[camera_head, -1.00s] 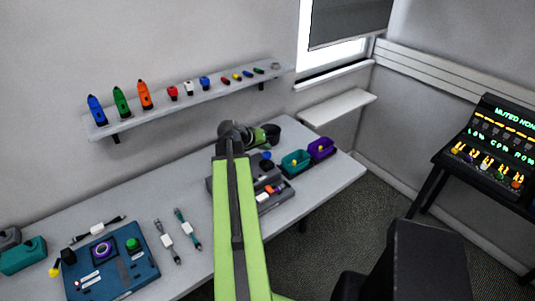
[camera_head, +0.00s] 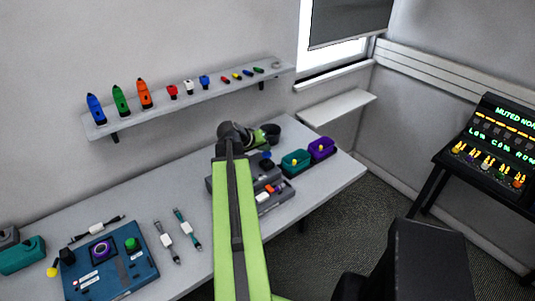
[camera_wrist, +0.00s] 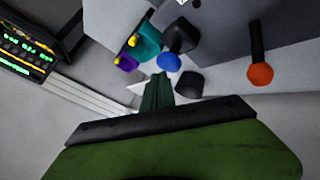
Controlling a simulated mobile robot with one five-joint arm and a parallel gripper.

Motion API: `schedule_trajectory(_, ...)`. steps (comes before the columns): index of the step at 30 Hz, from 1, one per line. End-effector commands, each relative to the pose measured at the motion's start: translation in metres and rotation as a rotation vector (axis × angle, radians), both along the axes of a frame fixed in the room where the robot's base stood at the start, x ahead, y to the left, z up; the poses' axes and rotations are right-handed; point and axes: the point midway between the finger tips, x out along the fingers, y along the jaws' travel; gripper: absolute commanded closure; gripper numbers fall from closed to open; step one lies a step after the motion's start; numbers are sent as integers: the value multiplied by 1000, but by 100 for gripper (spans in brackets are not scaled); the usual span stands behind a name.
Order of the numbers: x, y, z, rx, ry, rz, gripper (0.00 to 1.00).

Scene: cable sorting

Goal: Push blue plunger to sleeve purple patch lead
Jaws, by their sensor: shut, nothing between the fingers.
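The blue plunger (camera_head: 267,156) stands at the back of a grey device (camera_head: 281,202) on the bench. In the wrist view the round blue plunger (camera_wrist: 168,61) shows just beyond my fingertips, on a dark stem. My gripper (camera_head: 270,134) is above and behind the device in the head view. In the wrist view my gripper (camera_wrist: 159,77) is shut and empty, its green fingers close together and pointing toward the plunger. I cannot tell whether they touch it.
A teal bin (camera_head: 294,165) and a purple bin (camera_head: 321,150) stand right of the device. A blue panel (camera_head: 110,266) and several leads, including a teal one (camera_head: 187,230), lie at left. A shelf (camera_head: 190,102) of small tools hangs above. A dark cup stands behind my gripper.

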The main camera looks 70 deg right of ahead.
Motion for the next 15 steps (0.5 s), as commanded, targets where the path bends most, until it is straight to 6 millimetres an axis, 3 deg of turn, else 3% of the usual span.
schedule_trajectory(15,0,0,-6,0,0,0,100)
